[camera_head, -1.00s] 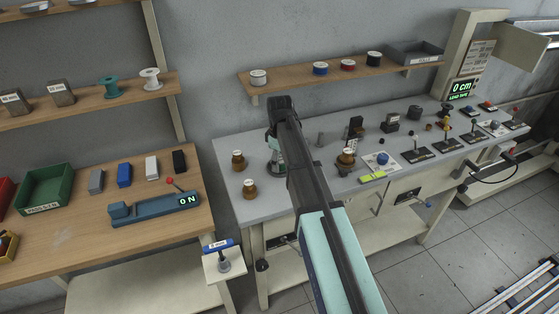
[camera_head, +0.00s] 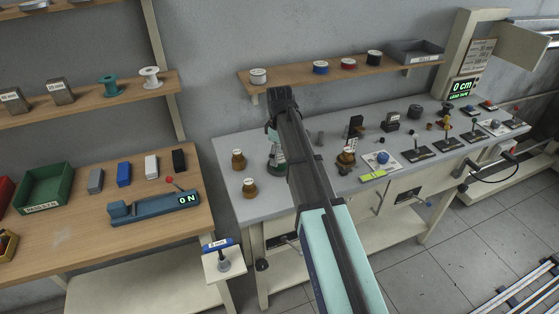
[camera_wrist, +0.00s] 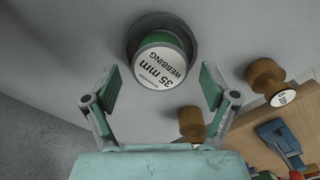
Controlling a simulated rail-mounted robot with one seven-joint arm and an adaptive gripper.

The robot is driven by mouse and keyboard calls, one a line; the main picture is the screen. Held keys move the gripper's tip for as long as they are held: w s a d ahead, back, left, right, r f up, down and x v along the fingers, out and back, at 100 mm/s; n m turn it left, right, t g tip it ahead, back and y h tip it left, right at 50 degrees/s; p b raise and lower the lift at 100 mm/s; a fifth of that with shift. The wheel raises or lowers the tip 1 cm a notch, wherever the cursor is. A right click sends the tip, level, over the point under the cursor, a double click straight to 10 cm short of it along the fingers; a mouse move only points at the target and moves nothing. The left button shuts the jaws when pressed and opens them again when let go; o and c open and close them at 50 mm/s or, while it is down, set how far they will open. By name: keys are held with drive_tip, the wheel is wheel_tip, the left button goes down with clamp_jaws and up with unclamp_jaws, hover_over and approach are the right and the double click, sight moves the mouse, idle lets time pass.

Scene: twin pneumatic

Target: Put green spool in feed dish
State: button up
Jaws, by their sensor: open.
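A green spool (camera_wrist: 165,62) with a white label reading "35 mm WEBBING" stands in or on a round dark grey dish (camera_wrist: 193,46) in the wrist view. I cannot tell how deep it sits. My gripper (camera_wrist: 161,88) is open, with its fingers either side of the spool's near edge and a visible gap on both sides. In the head view my gripper (camera_head: 272,132) hangs over the left part of the grey bench, just above the spool (camera_head: 277,157), which the arm partly hides. Another green spool (camera_head: 109,86) stands on the left wooden shelf.
Two brown spools (camera_head: 238,160) (camera_head: 249,188) stand close left of the gripper. A shelf with several spools (camera_head: 320,69) hangs behind.

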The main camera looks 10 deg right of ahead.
sight(279, 158)
wheel_tip(279, 158, up, 9)
drive_tip(key=b, duration=0.1)
drive_tip(key=shift+r, duration=0.15)
idle(0.4)
